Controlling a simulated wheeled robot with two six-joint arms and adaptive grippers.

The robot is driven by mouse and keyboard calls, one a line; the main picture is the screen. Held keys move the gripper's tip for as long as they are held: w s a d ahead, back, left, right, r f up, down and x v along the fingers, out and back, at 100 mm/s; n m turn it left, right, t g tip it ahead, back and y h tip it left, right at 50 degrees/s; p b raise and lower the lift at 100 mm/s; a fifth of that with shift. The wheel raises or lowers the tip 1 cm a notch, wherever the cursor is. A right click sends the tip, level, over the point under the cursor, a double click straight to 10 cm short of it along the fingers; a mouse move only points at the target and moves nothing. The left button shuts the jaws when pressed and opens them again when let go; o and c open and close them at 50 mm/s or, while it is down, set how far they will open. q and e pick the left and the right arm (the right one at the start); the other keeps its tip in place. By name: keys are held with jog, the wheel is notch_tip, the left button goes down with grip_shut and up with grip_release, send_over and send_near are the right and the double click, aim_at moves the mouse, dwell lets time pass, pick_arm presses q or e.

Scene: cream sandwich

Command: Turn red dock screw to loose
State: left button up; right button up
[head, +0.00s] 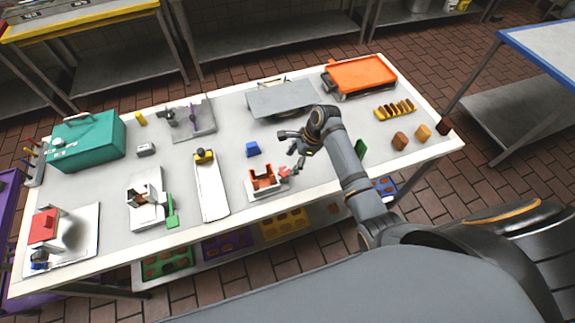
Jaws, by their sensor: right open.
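A small dock with an orange cradle (263,180) on a light base sits near the front middle of the table. A red screw-like part (285,171) shows at the dock's right side; its turn position is too small to read. My right gripper (290,147) is open and empty, just above and behind the red part. Its fingers point left, and they look apart from the red part. My left gripper is not in view.
A blue block (252,149) lies behind the dock. A white board with a yellow part (210,190) lies to its left. A grey plate (282,98) and an orange tray (360,75) stand at the back.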

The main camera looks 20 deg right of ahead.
aim_at(285, 171)
jog(key=shift+p+x, duration=0.3)
jog(key=shift+x, duration=2.05)
jog(key=c, duration=1.2)
jog(key=shift+o, duration=0.2)
jog(key=shift+n, duration=0.4)
jog(key=n, duration=0.1)
jog(key=n+g, duration=0.1)
jog(key=n, duration=0.1)
jog(key=n+g, duration=0.1)
jog(key=shift+w+n, duration=0.3)
jog(key=n+g, duration=0.1)
jog(key=n, duration=0.1)
jog(key=n+h, duration=0.1)
jog(key=n, duration=0.2)
jog(key=shift+w+a+g+b, duration=0.1)
jog(key=shift+w+g+b, duration=0.05)
jog(key=shift+g+b, duration=0.25)
jog(key=shift+n, duration=0.3)
